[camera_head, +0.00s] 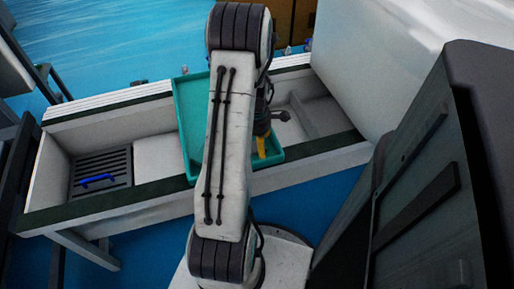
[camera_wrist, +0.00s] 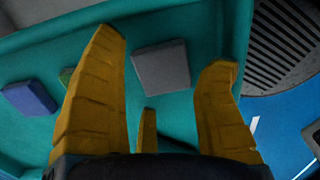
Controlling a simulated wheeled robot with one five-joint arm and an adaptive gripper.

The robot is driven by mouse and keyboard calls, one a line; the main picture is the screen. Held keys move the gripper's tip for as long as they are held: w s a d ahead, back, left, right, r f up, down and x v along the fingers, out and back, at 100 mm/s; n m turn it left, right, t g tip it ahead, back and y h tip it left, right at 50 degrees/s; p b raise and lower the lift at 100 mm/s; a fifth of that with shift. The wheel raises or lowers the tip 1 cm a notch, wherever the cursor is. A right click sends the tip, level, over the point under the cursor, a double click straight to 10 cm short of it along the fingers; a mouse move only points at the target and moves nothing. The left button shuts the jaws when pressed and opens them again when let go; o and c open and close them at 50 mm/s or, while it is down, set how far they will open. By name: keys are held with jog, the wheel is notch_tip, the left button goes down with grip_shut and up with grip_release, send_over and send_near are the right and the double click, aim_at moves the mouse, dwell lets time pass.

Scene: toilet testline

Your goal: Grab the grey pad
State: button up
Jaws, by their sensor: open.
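The grey pad (camera_wrist: 162,68) is a flat square block lying on the teal tray (camera_wrist: 185,120) in the wrist view. My gripper (camera_wrist: 160,60) is open, with its yellow fingers spread to either side of the pad in the picture. No finger visibly touches the pad, and the height above it is hard to tell. In the head view, the teal tray (camera_head: 189,110) is partly covered by my arm, and a yellow finger of my gripper (camera_head: 261,146) shows over its right side. The pad is hidden there.
A blue pad (camera_wrist: 30,98) and a partly hidden green pad (camera_wrist: 67,76) lie left on the tray. A dark slotted grate (camera_wrist: 285,45) is beyond the tray's right edge. In the head view, a blue handle-like object (camera_head: 96,179) lies on the left grate, and a white block (camera_head: 400,60) stands at right.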

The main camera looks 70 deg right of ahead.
jog(key=shift+s+a+f, duration=0.15)
jog(key=shift+a+f, duration=0.2)
jog(key=shift+f, duration=0.15)
jog(key=shift+c, duration=0.9)
jog(key=c, duration=0.4)
jog(key=shift+d+r, duration=0.1)
jog(key=shift+r, duration=0.05)
